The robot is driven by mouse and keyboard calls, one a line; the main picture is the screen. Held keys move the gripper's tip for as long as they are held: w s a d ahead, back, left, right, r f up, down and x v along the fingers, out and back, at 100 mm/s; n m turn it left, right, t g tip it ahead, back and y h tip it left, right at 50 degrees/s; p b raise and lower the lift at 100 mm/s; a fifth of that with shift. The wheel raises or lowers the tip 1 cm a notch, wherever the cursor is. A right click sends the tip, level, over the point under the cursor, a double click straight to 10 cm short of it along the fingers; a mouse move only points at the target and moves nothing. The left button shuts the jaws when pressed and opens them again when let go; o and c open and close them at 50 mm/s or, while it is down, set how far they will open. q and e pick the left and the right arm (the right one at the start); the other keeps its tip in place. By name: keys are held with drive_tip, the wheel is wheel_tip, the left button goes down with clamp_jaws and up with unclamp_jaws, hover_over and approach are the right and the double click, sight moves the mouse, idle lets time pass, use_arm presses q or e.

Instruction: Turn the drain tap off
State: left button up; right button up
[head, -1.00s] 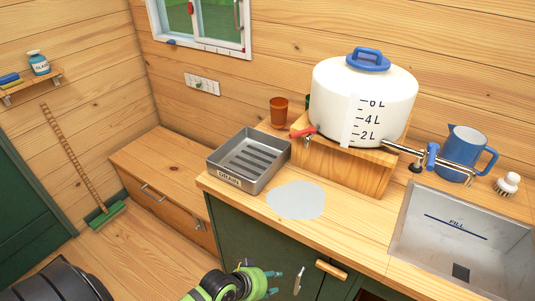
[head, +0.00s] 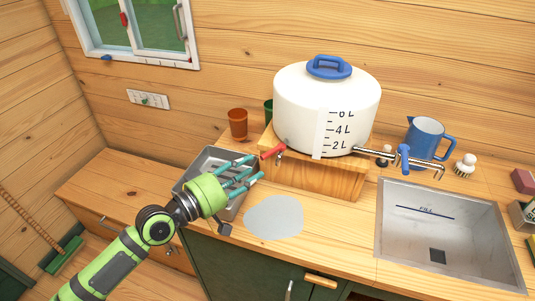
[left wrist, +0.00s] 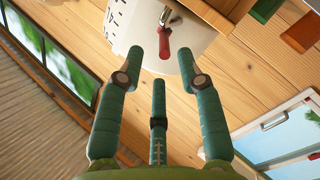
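The drain tap is a small tap with a red lever (head: 272,151) on the left of the white tank (head: 300,105). In the left wrist view its lever (left wrist: 164,43) hangs ahead of my fingers, just above the gap between them. My left gripper (head: 256,168) is open and empty, its three teal fingers spread, over the grey drain tray (head: 203,162) and just left of the tap. The fingers appear apart from the lever. The gripper hides part of the tray. My right gripper is not in view.
The tank stands on a wooden block (head: 315,178). A second tap with a blue handle (head: 403,156) reaches over the sink (head: 450,240). An orange cup (head: 238,123) and a green cup (head: 268,110) stand behind. A blue jug (head: 425,137) is at the right.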

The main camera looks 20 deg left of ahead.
sight(267, 153)
use_arm(q)
drive_tip(key=x, duration=0.2)
drive_tip(key=p+x, duration=0.1)
drive_tip(key=x, duration=0.1)
drive_tip(key=p+x, duration=0.1)
drive_tip(key=x, duration=0.1)
drive_tip(key=shift+w+a+r, duration=0.2)
drive_tip(key=shift+w+r, duration=0.15)
drive_tip(key=shift+w+d+f, duration=0.1)
drive_tip(key=shift+w+f, duration=0.05)
drive_tip(key=shift+w, duration=0.2)
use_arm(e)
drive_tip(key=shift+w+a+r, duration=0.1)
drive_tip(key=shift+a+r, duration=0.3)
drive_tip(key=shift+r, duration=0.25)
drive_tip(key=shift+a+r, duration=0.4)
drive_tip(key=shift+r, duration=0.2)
use_arm(q)
clamp_jaws()
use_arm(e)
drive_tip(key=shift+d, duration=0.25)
